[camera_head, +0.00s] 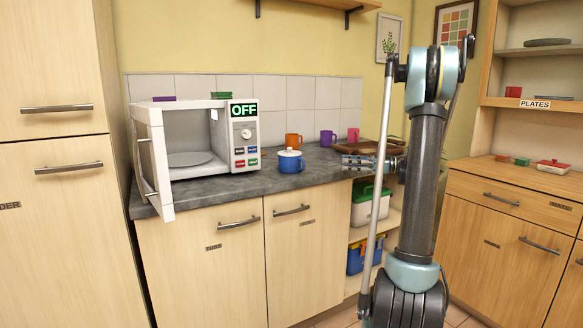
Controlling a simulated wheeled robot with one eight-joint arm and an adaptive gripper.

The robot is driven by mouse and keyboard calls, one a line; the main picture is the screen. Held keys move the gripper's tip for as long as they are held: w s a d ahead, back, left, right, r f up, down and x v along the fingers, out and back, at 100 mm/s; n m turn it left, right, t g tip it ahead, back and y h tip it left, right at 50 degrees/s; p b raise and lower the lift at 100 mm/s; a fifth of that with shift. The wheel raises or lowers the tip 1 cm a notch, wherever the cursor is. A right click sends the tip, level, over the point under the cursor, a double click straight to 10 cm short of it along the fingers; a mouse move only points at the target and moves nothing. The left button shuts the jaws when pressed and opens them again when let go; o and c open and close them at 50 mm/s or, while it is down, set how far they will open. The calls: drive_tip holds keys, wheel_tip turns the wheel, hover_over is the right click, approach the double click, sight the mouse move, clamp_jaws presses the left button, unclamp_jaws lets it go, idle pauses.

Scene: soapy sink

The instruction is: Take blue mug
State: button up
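A blue mug-like vessel (289,165) with a white top and a small knob stands upright on the dark counter (240,187), right of the microwave. It is the only blue vessel I see on the counter. My gripper (346,163) is at the counter's right part, to the right of the blue vessel and apart from it. It looks small and is seen side-on, so its opening is unclear. I see nothing held in it. My arm's upright link stands in front of the right end of the counter.
A brown board (365,147) lies near my gripper. Bins fill the shelf below.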

approach(293, 163)
drive_tip(key=shift+w+a+r, duration=0.1)
drive_tip(key=shift+a+r, duration=0.05)
drive_tip(key=shift+a, duration=0.55)
drive_tip(key=shift+w+a+r, duration=0.1)
drive_tip(key=shift+a+r, duration=0.05)
drive_tip(key=shift+a, duration=0.5)
drive_tip(key=shift+w+a+r, duration=0.1)
drive_tip(key=shift+a+r, duration=0.05)
drive_tip(key=shift+a, duration=0.55)
clamp_jaws()
